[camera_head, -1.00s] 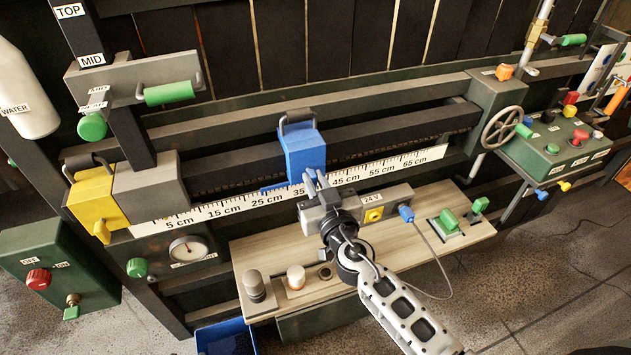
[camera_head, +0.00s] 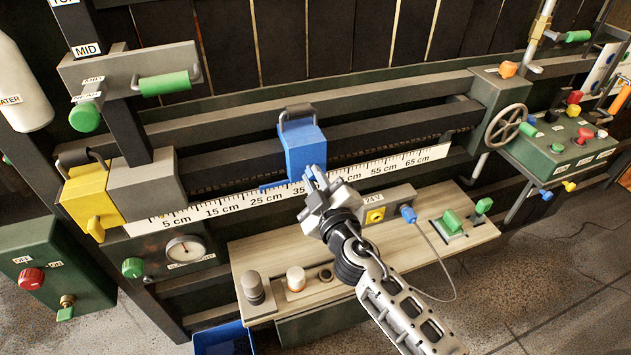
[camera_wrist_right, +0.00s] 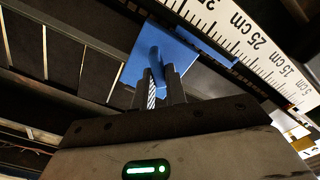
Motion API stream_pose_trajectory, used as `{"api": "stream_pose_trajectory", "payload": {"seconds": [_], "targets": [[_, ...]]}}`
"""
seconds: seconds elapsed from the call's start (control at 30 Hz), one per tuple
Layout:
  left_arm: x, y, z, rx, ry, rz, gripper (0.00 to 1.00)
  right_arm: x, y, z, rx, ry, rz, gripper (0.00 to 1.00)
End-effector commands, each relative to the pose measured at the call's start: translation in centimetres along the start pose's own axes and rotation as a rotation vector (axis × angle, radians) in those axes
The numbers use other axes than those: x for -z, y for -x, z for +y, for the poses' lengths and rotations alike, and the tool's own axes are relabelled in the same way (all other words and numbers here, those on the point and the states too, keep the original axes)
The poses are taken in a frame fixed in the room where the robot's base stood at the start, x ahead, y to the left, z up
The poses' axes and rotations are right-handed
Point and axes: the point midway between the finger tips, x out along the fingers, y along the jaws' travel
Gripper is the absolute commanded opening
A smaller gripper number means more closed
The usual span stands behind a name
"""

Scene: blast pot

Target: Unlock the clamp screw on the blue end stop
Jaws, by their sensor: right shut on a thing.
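The blue end stop (camera_head: 302,148) sits on the rail above the white ruler, near the 35 cm mark, with a dark handle on top. It shows from below in the right wrist view (camera_wrist_right: 188,52). Its clamp screw, a blue knob (camera_wrist_right: 158,60), sticks out toward my right gripper. My right gripper (camera_head: 318,180) is at the lower front of the blue stop, and its fingers (camera_wrist_right: 160,88) are shut on the clamp screw. In the head view the gripper hides the screw. My left gripper is not in view.
A yellow end stop (camera_head: 88,197) and grey block (camera_head: 148,182) stand at the rail's left. A wooden shelf (camera_head: 350,256) with knobs, a 24 V box and a blue plug with cable lies below. A handwheel (camera_head: 503,127) is at the right.

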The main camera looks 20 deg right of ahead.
Motion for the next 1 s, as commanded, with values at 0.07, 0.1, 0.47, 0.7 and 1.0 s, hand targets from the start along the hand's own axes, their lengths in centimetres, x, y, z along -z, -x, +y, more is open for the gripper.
{"api": "stream_pose_trajectory", "payload": {"seconds": [0.07,0.1,0.47,0.7,1.0], "targets": [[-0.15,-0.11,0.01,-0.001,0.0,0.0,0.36,0.07,-0.01,-0.06,0.0,0.075,0.003,0.0],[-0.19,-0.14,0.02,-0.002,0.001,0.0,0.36,0.08,-0.01,-0.07,0.0,0.113,0.003,0.0],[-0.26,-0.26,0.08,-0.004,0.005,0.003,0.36,0.11,-0.02,-0.13,-0.001,0.452,0.004,0.0],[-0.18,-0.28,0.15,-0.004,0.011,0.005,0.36,0.1,-0.02,-0.17,-0.001,0.641,0.004,0.0],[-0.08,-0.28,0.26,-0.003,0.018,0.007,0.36,0.07,-0.01,-0.24,0.0,0.786,0.004,0.0]]}}
